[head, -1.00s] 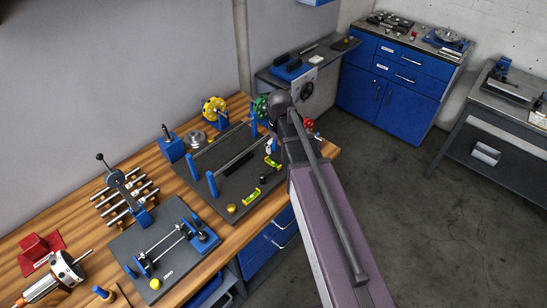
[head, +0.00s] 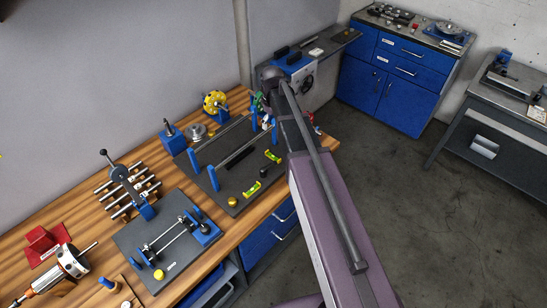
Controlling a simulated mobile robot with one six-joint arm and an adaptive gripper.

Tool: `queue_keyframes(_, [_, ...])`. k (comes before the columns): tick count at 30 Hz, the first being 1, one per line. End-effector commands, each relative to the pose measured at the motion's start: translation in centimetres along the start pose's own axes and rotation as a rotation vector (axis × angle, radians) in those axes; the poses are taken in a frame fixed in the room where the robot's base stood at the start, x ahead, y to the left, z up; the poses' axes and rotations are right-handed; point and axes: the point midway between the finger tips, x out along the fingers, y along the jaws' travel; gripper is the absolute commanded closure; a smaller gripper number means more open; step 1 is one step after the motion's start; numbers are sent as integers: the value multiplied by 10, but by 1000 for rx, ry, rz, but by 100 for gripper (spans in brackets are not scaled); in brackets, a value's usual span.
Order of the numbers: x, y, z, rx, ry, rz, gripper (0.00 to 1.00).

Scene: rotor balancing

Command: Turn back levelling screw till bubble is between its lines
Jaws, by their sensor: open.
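The dark base plate (head: 215,188) with two blue-posted rails stands on the wooden bench. A yellow-green level vial (head: 251,189) lies near its front edge, and a second vial (head: 272,156) lies farther back. The bubbles are too small to read against their lines. A yellow knob (head: 232,202) sits at the plate's front corner, and a dark round knob (head: 264,172) is between the vials. My gripper (head: 267,123) is over the plate's far end, mostly hidden by my own arm. It is open, and no held thing shows.
A yellow wheel (head: 214,102) stands behind the plate, and a green wheel (head: 258,101) is partly covered by my arm. A smaller rail stand (head: 150,228) is at the front left. A red part (head: 314,128) is right of my arm. The floor at right is clear.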

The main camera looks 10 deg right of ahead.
Motion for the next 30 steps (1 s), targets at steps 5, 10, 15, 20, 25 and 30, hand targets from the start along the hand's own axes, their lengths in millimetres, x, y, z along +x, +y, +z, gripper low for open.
queue_keyframes(5, [15,0,0,1,0,0,0])
queue_keyframes(10, [30,0,0,1,0,0,0])
queue_keyframes(15, [44,0,0,1,0,0,0])
queue_keyframes(20, [58,0,0,1,0,0,0])
queue_keyframes(25, [72,1,0,2,0,0,0])
queue_keyframes(30, [84,1,0,2,0,0,0])
